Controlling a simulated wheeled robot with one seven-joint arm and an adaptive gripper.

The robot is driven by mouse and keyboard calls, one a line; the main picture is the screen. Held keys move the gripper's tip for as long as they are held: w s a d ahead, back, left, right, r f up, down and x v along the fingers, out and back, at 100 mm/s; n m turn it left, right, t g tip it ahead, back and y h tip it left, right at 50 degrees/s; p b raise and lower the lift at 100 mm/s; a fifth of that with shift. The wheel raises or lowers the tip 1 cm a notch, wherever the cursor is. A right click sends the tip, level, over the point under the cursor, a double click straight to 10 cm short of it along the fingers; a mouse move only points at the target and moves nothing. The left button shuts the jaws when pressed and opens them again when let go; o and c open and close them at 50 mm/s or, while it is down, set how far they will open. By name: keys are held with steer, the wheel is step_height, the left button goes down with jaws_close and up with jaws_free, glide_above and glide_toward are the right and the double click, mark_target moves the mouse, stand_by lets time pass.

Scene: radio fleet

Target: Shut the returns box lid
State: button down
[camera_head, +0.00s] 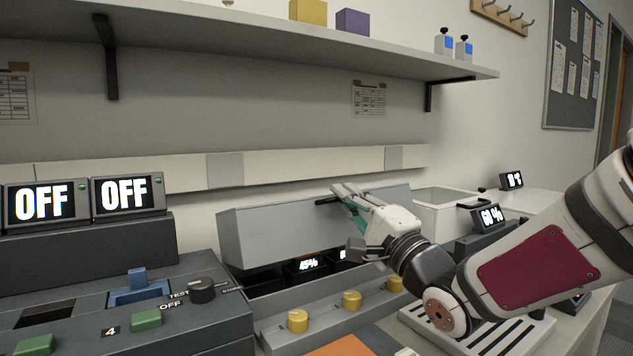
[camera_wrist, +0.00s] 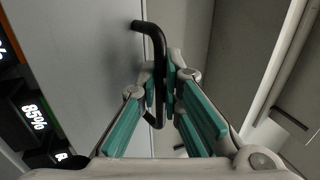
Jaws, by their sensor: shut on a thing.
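A grey box lid (camera_head: 270,232) stands raised and tilted in the middle of the head view, above battery slots with lit percentage displays (camera_head: 308,264). It has a black bar handle (camera_head: 327,201) on its face. My gripper (camera_head: 347,196) reaches in from the right with its teal-padded fingers at this handle. In the wrist view the lid (camera_wrist: 90,45) fills the left side and the handle (camera_wrist: 158,50) runs between my fingers (camera_wrist: 164,88). My gripper is shut on the handle. Part of the handle and the lid's right side are hidden behind my gripper.
A pale open box (camera_head: 445,196) stands right of the lid. A console with OFF screens (camera_head: 128,194), switches and a dark knob (camera_head: 202,290) is at left. Several yellow knobs (camera_head: 298,321) line the front ledge. A shelf (camera_head: 250,50) overhangs the back.

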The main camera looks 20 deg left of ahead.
mark_target(359, 235)
steer(key=f, duration=0.1)
steer(key=s+d+f, duration=0.1)
steer(key=f, duration=0.1)
steer(key=shift+s+d+f+b, duration=0.2)
steer(key=shift+d+f+b, duration=0.1)
steer(key=shift+d+f, duration=0.1)
steer(key=shift+s+d+f, duration=0.2)
steer(key=shift+f, duration=0.35)
steer(key=shift+s+d+f, duration=0.2)
steer(key=shift+f, duration=0.4)
steer(key=c, duration=2)
jaws_free()
steer(key=shift+r, duration=0.2)
step_height(359, 235, up, 10)
